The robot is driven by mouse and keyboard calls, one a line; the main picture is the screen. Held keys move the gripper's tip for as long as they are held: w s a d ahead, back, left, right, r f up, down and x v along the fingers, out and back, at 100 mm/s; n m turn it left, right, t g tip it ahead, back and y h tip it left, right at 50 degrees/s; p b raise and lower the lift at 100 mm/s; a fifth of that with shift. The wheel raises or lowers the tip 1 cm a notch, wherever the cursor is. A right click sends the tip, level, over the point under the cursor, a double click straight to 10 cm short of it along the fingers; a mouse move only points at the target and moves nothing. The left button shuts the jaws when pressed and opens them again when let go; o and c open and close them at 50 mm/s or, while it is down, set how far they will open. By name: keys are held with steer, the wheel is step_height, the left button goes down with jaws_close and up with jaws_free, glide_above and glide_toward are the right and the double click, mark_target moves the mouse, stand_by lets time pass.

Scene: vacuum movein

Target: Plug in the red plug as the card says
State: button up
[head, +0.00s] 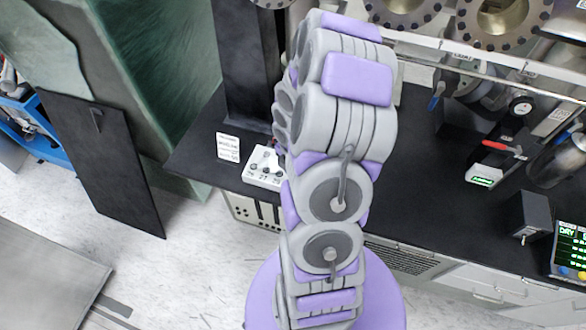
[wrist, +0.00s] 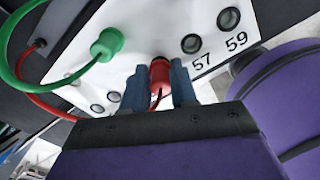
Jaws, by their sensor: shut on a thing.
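In the wrist view, the blue fingers of my gripper (wrist: 159,88) are shut on the red plug (wrist: 160,73), with a red lead below it. The plug's far end meets the white socket panel (wrist: 210,65); I cannot tell whether it is seated in a hole. Sockets marked 57 and 59 are to its right, and other sockets lie lower left with unreadable labels. The panel also shows in the head view (head: 262,180), partly hidden by my arm. The card (head: 228,147) stands left of it, its text too small to read surely. My gripper is hidden in the head view.
A green plug (wrist: 108,44) with a green lead sits on the panel left of the red plug. A red lead loops at the far left. In the head view, a black post (head: 247,70) rises behind the panel, and instruments line the black bench (head: 430,185).

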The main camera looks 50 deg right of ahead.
steer(key=shift+f, duration=0.4)
steer(key=o, duration=1.1)
steer(key=shift+c, duration=0.2)
step_height(320, 180, up, 17)
steer(key=p, duration=0.2)
steer(key=shift+r+p, duration=0.15)
steer(key=shift+p, duration=0.25)
steer(key=shift+w, duration=0.1)
